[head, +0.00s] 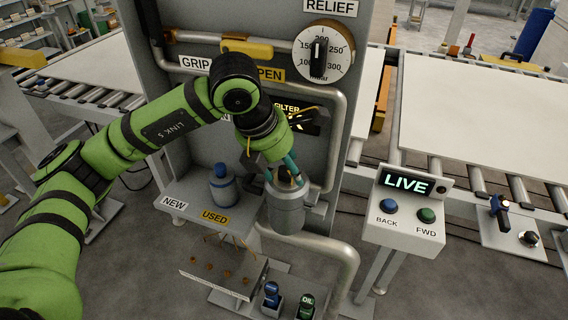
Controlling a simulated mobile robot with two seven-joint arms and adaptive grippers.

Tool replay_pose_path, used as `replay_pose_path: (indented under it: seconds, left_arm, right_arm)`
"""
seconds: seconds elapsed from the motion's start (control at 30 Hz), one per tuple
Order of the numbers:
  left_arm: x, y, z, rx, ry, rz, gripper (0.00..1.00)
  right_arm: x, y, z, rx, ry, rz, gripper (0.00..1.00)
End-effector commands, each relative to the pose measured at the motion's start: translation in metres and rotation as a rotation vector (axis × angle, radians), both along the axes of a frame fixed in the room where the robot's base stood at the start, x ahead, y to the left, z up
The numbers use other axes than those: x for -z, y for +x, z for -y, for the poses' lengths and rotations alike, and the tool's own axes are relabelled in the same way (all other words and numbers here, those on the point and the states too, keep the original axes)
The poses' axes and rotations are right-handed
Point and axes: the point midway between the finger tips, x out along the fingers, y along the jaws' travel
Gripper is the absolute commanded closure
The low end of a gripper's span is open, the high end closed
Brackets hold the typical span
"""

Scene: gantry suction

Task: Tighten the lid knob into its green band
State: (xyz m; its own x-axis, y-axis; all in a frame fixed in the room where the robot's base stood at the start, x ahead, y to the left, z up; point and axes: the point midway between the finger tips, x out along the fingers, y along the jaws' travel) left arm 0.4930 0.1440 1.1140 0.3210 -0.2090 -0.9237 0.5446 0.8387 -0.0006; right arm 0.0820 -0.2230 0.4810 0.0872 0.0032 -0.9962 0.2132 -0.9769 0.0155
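A grey filter housing (287,216) stands upright in front of the grey panel. My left gripper (285,180) points down at the housing's top, with its teal fingertips at the lid. The lid knob is mostly hidden behind the fingers, and I cannot tell whether they grip it or only surround it. No green band can be made out on the housing from here. My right gripper is not in view.
A blue-topped canister (223,188) stands on the shelf by the NEW and USED labels. A RELIEF dial (322,52) is above. Pipes run close beside the housing. A control box (405,210) reading LIVE is at right.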

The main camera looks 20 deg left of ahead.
Motion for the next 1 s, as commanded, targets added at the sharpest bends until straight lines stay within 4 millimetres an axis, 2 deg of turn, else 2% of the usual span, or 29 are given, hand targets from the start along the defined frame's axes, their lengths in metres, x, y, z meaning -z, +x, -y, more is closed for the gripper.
replay_pose_path:
  seconds: [0.03, 0.1, 0.27, 0.5, 0.6, 0.93, 0.97, 1.0]
  left_arm:
    - [0.000, 0.000, 0.000, 0.000, 0.000, 0.000, 0.70]
    - [0.000, 0.000, 0.000, 0.000, 0.000, 0.000, 0.92]
    - [0.000, 0.000, 0.000, 0.004, -0.001, 0.000, 0.92]
    - [0.005, 0.001, 0.000, 0.121, -0.002, 0.004, 0.92]
    - [0.002, 0.001, 0.000, 0.171, -0.002, 0.005, 0.92]
    - [-0.001, 0.000, 0.000, 0.193, -0.002, 0.001, 0.92]
    - [-0.001, 0.000, 0.000, 0.193, -0.002, 0.001, 0.51]
    - [-0.001, 0.001, 0.000, 0.192, -0.002, 0.001, 0.38]
  right_arm:
    - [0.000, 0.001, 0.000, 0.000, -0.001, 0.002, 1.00]
    - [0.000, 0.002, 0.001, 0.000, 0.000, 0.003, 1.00]
    - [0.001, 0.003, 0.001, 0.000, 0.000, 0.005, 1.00]
    - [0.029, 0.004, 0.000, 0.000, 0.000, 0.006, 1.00]
    - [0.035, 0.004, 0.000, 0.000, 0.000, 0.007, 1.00]
    - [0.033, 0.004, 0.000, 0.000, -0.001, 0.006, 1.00]
    - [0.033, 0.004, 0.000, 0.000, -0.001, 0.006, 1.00]
    - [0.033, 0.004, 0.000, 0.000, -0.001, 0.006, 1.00]
